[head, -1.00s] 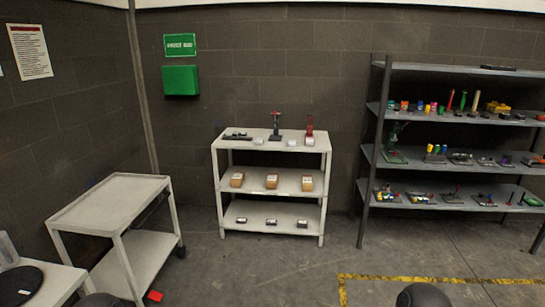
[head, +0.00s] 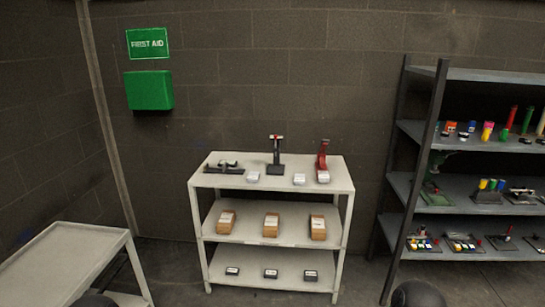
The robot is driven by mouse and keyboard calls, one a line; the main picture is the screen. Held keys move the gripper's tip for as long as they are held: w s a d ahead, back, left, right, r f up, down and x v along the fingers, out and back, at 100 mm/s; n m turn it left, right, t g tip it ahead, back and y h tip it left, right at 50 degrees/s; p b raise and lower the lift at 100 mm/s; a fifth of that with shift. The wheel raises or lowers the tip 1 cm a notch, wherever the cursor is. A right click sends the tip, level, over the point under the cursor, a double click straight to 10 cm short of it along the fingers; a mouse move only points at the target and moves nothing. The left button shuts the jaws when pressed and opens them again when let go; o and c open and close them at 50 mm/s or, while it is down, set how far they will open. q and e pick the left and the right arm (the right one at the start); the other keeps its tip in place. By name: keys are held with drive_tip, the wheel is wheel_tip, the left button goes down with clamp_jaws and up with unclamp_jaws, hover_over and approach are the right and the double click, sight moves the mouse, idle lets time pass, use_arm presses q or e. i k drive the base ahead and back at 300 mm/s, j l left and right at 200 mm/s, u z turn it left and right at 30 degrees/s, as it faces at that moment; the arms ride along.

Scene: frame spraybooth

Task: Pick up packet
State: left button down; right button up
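No item is clearly marked as the packet. The white shelf unit (head: 345,185) stands ahead against the back wall. Three brown boxes with white labels sit in a row on its middle shelf: left box (head: 226,222), middle box (head: 271,225) and right box (head: 318,227). Small white items lie on the top shelf, including one in the middle left (head: 253,177) and one in the middle right (head: 299,179). Three small dark items with pale tops are on the bottom shelf, one in the middle (head: 270,273). Neither gripper shows in the head view.
The top shelf also holds a dark upright tool (head: 276,157) and a red one (head: 322,158). A pale cart (head: 65,262) is at the lower left. A grey rack (head: 412,190) with many small parts stands at right. A green first aid box (head: 149,90) hangs on the wall.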

sight(322, 176)
drive_tip(key=i+j, duration=0.1)
drive_tip(key=i, duration=1.85)
drive_tip(key=l+z, duration=0.05)
drive_tip(key=l, duration=0.05)
